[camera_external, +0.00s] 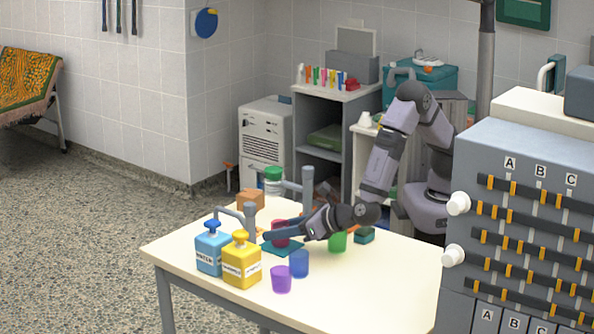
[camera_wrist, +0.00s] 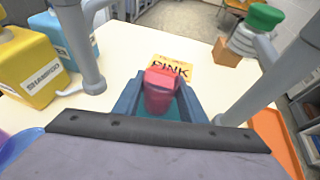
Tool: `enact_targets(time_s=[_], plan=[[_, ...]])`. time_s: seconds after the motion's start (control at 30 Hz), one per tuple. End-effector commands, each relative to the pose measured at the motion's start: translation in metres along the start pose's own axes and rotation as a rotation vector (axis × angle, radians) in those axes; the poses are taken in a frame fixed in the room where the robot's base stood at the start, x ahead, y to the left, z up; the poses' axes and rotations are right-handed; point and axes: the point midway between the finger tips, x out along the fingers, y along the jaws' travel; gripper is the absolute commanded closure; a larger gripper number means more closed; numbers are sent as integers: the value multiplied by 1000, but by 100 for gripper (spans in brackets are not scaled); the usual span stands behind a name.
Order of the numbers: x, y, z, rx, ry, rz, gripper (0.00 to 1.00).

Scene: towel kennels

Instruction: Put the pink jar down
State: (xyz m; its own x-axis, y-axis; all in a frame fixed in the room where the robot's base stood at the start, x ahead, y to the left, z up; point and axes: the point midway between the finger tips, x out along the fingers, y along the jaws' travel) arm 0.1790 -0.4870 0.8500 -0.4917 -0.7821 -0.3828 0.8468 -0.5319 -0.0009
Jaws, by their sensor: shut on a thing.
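The pink jar (camera_external: 280,229) is a small crimson cup, upright in my gripper (camera_external: 284,233) at the middle of the table. In the wrist view the jar (camera_wrist: 158,98) sits between the two blue fingers (camera_wrist: 158,97), which are shut on it. A yellow card (camera_wrist: 172,68) with the word PINK lies just beyond the jar in the wrist view, partly hidden by the jar.
Blue (camera_external: 212,252) and yellow (camera_external: 242,266) bottles stand at left. Grey posts (camera_external: 307,188) flank my gripper. The table's front right is clear.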

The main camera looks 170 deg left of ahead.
Motion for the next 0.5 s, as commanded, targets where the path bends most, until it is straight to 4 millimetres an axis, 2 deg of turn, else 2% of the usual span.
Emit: enact_targets(time_s=[0.43, 0.47, 0.5], plan=[[2, 0, -6, 1, -1, 0, 84], [2, 0, -6, 1, 0, 0, 60], [2, 0, -5, 1, 0, 0, 50]])
